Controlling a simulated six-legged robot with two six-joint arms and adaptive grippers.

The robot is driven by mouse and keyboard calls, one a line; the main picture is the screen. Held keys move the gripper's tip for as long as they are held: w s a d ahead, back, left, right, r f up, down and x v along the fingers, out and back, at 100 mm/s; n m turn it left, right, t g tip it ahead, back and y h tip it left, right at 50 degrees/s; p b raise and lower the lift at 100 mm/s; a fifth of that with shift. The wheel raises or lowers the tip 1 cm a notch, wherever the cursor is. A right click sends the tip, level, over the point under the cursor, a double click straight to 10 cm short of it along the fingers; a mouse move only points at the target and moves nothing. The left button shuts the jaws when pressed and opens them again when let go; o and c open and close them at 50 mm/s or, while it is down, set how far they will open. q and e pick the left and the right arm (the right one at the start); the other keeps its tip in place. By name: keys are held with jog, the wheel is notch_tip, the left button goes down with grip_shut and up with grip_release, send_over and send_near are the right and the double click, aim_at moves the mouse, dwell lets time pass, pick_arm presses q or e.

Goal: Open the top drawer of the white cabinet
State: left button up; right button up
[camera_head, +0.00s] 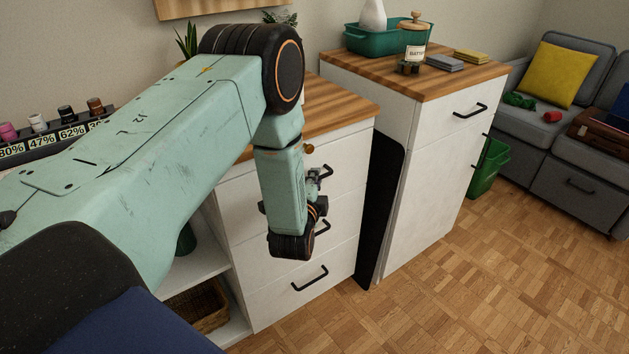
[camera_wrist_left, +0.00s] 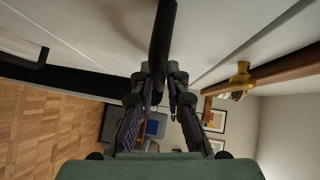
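The white cabinet (camera_head: 282,257) has a stack of drawers under a wooden top, with dark bar handles. The top drawer (camera_head: 340,158) looks closed; its front is partly hidden behind my left arm. My left gripper (camera_head: 318,190) is at its handle (camera_head: 326,171). In the left wrist view the handle (camera_wrist_left: 162,40) runs between the fingertips of my left gripper (camera_wrist_left: 161,80), which look closed on it, close against both sides. A lower handle (camera_wrist_left: 28,60) shows at the left there. My right gripper is not in view.
A brass knob (camera_head: 308,149) sticks out near the cabinet's top edge, close to my left wrist. A second white cabinet (camera_head: 425,190) stands to the right, past a dark panel (camera_head: 380,205). The parquet floor (camera_head: 470,300) in front is clear.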

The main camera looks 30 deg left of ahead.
pick_arm(q)
grip_shut()
jog(key=shift+d, duration=0.15)
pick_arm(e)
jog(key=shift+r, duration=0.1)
